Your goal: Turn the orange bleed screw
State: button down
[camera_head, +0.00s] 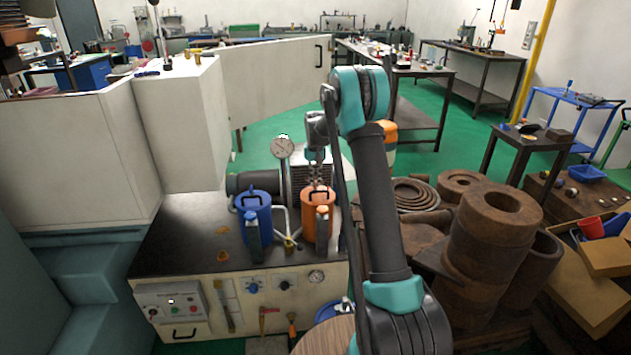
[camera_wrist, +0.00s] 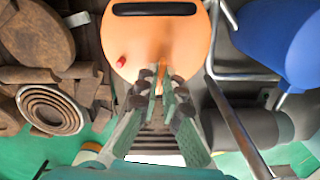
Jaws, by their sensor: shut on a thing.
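The orange canister (camera_head: 318,222) stands on the bench beside the blue one, and its orange top (camera_wrist: 190,45) fills the upper middle of the wrist view. The small orange bleed screw (camera_wrist: 161,69) shows on that top, between my fingertips. My gripper (camera_wrist: 160,80) is shut on the screw, one finger on each side of it. In the head view my gripper (camera_head: 317,188) reaches down onto the canister's top from above, and the screw cannot be made out there.
A red knob (camera_wrist: 121,62) and a dark handle (camera_wrist: 155,9) are on the orange top. The blue canister (camera_head: 254,212) stands to the left in the head view. A pressure gauge (camera_head: 282,147) rises behind. The bench top (camera_head: 185,232) is mostly clear at left.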

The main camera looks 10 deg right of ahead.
jog(key=c, duration=1.7)
grip_release()
notch_tip(320, 180, up, 12)
jog(key=shift+r, duration=0.1)
jog(key=shift+s, duration=0.1)
